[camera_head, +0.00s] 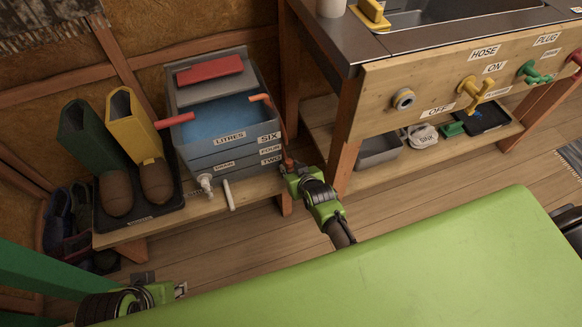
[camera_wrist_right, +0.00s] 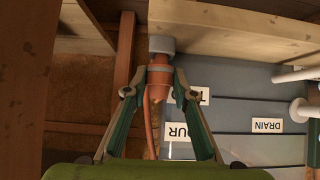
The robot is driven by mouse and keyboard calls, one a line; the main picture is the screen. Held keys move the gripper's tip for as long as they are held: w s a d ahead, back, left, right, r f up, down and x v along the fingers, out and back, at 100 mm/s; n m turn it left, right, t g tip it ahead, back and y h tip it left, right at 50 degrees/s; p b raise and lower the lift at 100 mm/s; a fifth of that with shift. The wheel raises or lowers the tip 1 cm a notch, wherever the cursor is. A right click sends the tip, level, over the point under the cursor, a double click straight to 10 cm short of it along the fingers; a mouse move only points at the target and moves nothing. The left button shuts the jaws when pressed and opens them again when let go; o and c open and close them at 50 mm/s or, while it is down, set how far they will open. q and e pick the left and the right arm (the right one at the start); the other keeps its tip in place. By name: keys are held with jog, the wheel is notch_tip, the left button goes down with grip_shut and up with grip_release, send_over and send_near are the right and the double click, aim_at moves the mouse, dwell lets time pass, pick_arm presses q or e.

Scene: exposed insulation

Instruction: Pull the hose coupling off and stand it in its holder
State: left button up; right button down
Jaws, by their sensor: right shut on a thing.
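The orange hose coupling (camera_wrist_right: 158,80) is between the fingers of my right gripper (camera_wrist_right: 159,92), which is shut on it. In the head view my right gripper (camera_head: 288,168) is at the right end of the low bench, by the water tank. A grey cylindrical fitting (camera_wrist_right: 161,44) lies directly beyond the coupling in the wrist view, against the wood; I cannot tell whether the coupling is seated in it. An orange hose (camera_head: 279,122) runs down the tank's right side towards my right gripper. My left gripper (camera_head: 180,290) is at the lower left, apart from these things; its jaws are unclear.
The blue-filled grey tank (camera_head: 220,140) stands on the wooden bench (camera_head: 245,190) with boots (camera_head: 140,150) on its left. The sink unit (camera_head: 440,85) with a round outlet (camera_head: 403,98) and taps is at right. A sink leg (camera_head: 345,155) stands close to my right gripper.

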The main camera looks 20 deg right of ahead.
jog(key=shift+f, duration=0.15)
pick_arm(q)
jog(key=shift+s+f+b, duration=0.1)
jog(key=shift+b, duration=0.2)
pick_arm(e)
jog(key=shift+f, duration=0.3)
jog(key=shift+f, duration=0.35)
jog(key=c, duration=1.7)
grip_release()
pick_arm(q)
jog(key=shift+r, duration=0.2)
pick_arm(e)
jog(key=shift+o, duration=0.6)
jog(key=shift+r, duration=0.1)
pick_arm(q)
jog(key=shift+f, duration=0.15)
pick_arm(e)
jog(key=shift+s, duration=0.1)
jog(key=v, duration=1.1)
jog(key=shift+s+r, duration=0.25)
jog(key=shift+r, duration=0.05)
